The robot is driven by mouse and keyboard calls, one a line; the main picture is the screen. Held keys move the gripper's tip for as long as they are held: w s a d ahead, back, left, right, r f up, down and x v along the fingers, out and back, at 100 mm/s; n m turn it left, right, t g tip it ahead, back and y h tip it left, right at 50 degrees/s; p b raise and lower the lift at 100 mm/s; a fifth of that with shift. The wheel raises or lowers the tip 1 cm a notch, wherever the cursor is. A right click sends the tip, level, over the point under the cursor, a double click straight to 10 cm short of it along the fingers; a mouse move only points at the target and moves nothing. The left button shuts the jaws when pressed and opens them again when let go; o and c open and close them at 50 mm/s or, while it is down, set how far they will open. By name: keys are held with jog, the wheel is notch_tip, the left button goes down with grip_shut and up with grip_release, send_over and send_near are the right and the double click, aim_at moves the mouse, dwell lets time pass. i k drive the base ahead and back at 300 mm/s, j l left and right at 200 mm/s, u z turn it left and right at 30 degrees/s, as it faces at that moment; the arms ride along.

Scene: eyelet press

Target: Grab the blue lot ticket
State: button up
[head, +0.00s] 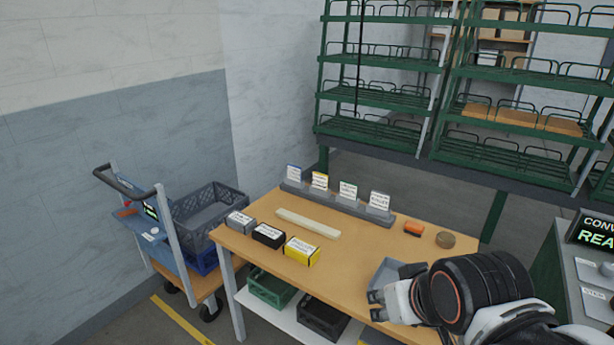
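The blue lot ticket (293,173) is a small white card with a blue top edge. It stands upright at the left end of a grey holder (335,203) at the back of the wooden table. Other tickets beside it have a yellow top (319,181), a green top (348,190) and, at the right end, a yellowish top (379,201). My gripper (376,306) is at the table's front right, far from the tickets. Its two fingertips look apart, with nothing seen between them.
On the table (365,245) are a grey box (240,222), a black box (269,236), a yellow box (301,251), a pale bar (307,223), an orange block (414,228), a brown disc (445,240) and a grey tray (386,273). A cart (181,267) stands left; green racks (375,97) stand behind.

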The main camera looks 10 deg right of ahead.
aim_at(294, 173)
jog(key=i+j+z, duration=0.1)
jog(key=z, duration=0.25)
jog(key=i+j+z, duration=0.1)
jog(key=j+z, duration=0.25)
jog(key=i+j+z, duration=0.1)
jog(key=z, duration=0.25)
jog(key=i+j+z, duration=0.15)
jog(key=j+z, duration=0.2)
jog(key=j, duration=1.05)
jog(key=j+z, duration=0.35)
jog(key=j, duration=1)
jog(key=k+j, duration=0.1)
jog(key=j, duration=1.8)
